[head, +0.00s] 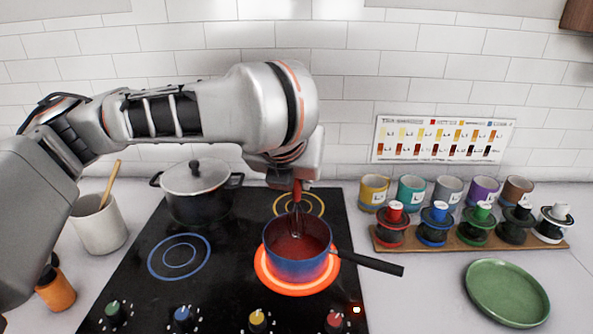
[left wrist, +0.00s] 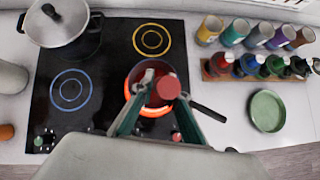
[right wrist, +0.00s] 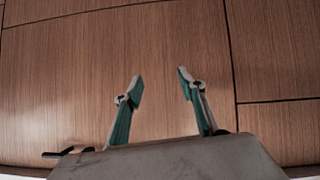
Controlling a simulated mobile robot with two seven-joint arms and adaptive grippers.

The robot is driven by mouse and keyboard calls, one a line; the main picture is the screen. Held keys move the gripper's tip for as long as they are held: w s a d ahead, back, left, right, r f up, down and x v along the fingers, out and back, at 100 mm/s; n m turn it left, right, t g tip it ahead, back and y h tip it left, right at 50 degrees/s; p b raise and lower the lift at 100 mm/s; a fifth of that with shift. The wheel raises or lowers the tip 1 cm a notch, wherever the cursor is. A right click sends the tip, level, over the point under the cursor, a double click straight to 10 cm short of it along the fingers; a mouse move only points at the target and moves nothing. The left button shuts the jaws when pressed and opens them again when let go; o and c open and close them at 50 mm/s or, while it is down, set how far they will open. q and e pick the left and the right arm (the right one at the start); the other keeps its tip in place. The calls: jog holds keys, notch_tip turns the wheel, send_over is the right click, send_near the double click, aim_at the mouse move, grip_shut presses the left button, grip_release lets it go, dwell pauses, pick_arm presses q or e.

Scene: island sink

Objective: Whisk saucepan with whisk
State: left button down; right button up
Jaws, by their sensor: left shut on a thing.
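A blue saucepan (head: 284,268) with reddish contents and a black handle stands on the glowing front right burner. The whisk (head: 296,221) hangs nearly upright, its wires reaching into the pan; its red handle end (left wrist: 168,87) shows in the left wrist view. My left gripper (left wrist: 154,92) is shut on the whisk handle above the pan; in the head view my arm mostly hides its fingers. Whether the wires touch the pan floor is unclear. My right gripper (right wrist: 160,88) is open and empty, facing wooden panels in the right wrist view.
A lidded black pot (head: 198,193) stands at the back left of the black cooktop (head: 140,270). A utensil crock (head: 98,224) is at left. Several mugs and a wooden rack (head: 470,244) of coloured-topped items stand at right, behind a green plate (head: 506,292).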

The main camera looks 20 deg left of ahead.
aim_at(297, 200)
pick_arm(q)
notch_tip(297, 200, down, 3)
jog(key=shift+r+b, duration=0.2)
jog(key=shift+b, duration=0.1)
notch_tip(297, 200, down, 2)
jog(key=shift+f, duration=0.15)
jog(key=shift+f+b, duration=0.45)
jog(key=shift+f, duration=0.45)
jog(key=shift+a, duration=0.1)
